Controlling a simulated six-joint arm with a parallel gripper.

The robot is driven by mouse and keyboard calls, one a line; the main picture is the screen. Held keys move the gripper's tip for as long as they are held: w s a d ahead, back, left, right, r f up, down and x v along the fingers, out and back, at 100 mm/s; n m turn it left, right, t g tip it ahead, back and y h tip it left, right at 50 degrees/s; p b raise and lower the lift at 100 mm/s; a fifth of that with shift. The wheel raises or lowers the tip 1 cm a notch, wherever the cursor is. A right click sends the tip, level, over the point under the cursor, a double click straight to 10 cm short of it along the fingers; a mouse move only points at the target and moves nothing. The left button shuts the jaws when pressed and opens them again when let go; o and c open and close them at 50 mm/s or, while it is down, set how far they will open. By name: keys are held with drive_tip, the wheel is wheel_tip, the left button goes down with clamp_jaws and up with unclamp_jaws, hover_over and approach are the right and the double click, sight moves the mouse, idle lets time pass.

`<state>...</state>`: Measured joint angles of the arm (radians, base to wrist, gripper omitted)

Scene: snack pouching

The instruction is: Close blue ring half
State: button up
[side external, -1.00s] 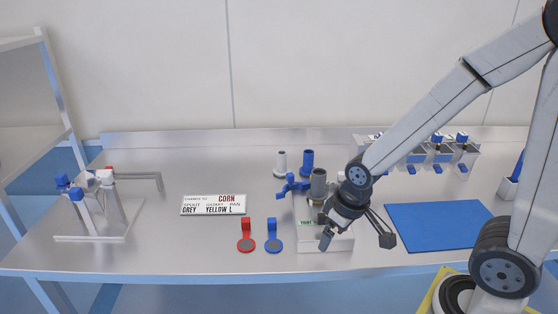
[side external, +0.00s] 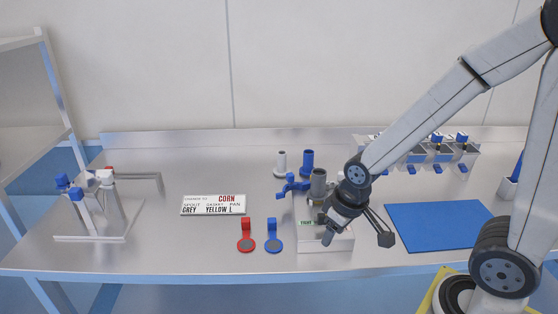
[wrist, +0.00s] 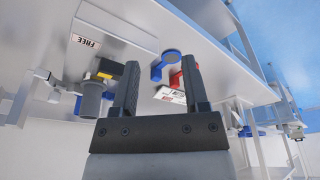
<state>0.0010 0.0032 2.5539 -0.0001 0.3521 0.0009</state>
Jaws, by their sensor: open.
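A blue clamp piece (side external: 292,186), which looks like the blue ring half, sticks out to the left of an upright grey spout (side external: 319,184) on the white fixture (side external: 325,243). It looks swung outward, but its exact angle is hard to tell. A bit of blue shows beside the grey cylinder (wrist: 92,98) in the wrist view. My gripper (side external: 335,228) is over the fixture's front right, apart from the blue piece. In the wrist view my gripper (wrist: 160,68) has its two fingers spread, with nothing between them. My wrist hides part of the fixture.
A red paddle (side external: 246,240) and a blue paddle (side external: 273,240) lie left of the fixture. White (side external: 281,164) and blue (side external: 307,162) spouts stand behind. A changeover card (side external: 213,205) lies left, and a blue mat (side external: 438,226) right.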

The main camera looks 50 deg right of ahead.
drive_tip(key=shift+w+d+r, duration=0.1)
drive_tip(key=shift+w, duration=0.25)
drive_tip(key=c, duration=0.3)
drive_tip(key=shift+w+d+r, duration=0.1)
drive_tip(key=shift+w+d, duration=0.05)
drive_tip(key=shift+w, duration=0.35)
clamp_jaws()
drive_tip(key=w+d+r+m, duration=0.1)
drive_tip(key=w+d, duration=0.4)
drive_tip(key=w, duration=0.4)
drive_tip(key=w+d+r+m+h, duration=0.1)
drive_tip(key=w+d+r+m, duration=0.1)
drive_tip(key=w+d, duration=0.4)
drive_tip(key=w+d+r+m, duration=0.2)
drive_tip(key=w+d, duration=0.3)
drive_tip(key=w, duration=0.7)
drive_tip(key=shift+w+d+t+h, duration=0.15)
drive_tip(key=shift+d+t+h, duration=0.15)
drive_tip(key=shift+t, duration=0.1)
